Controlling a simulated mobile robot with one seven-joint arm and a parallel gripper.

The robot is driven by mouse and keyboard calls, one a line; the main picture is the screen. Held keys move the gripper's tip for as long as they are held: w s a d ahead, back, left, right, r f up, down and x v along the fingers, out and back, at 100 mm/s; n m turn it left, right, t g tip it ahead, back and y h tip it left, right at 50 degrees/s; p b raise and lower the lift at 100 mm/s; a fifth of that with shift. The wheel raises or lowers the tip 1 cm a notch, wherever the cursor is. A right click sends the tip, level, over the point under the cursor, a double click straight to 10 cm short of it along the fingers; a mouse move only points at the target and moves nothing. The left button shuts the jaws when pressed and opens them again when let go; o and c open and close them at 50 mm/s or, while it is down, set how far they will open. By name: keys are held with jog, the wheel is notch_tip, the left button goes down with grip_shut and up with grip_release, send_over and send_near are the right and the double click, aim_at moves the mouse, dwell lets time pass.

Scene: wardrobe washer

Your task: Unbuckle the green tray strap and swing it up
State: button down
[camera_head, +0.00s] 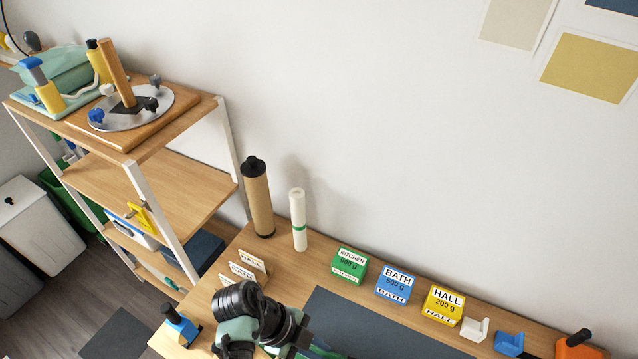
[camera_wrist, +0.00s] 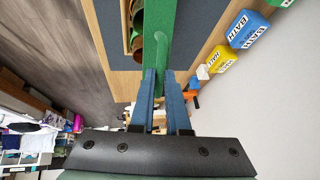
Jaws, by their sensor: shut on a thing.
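The green strap (camera_wrist: 160,28) runs as a broad band down the wrist view from the top edge to my fingers. My gripper (camera_wrist: 158,74) has its two blue fingers closed on the strap, one on each side. The strap passes beside the tray (camera_wrist: 127,38), whose tan wall and round-ended contents show at the upper left. I cannot make out the buckle or whether it is fastened. In the head view my arm covers the work area, and only a sliver of green (camera_head: 322,353) shows at the bottom edge.
Green (camera_head: 350,265), blue (camera_head: 396,283) and yellow (camera_head: 443,304) labelled blocks line the wall side of the table. A brown tube (camera_head: 257,198) and a white roll (camera_head: 298,220) stand at its back corner. A wooden shelf (camera_head: 150,185) rises at left. A dark mat (camera_head: 365,327) lies on the table.

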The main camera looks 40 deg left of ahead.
jog(key=c, duration=0.9)
grip_release()
jog(key=shift+s+a+r, duration=0.1)
jog(key=shift+a+r, duration=0.2)
jog(key=shift+r, duration=0.15)
jog(key=shift+p+v, duration=2.5)
jog(key=shift+v, duration=3.45)
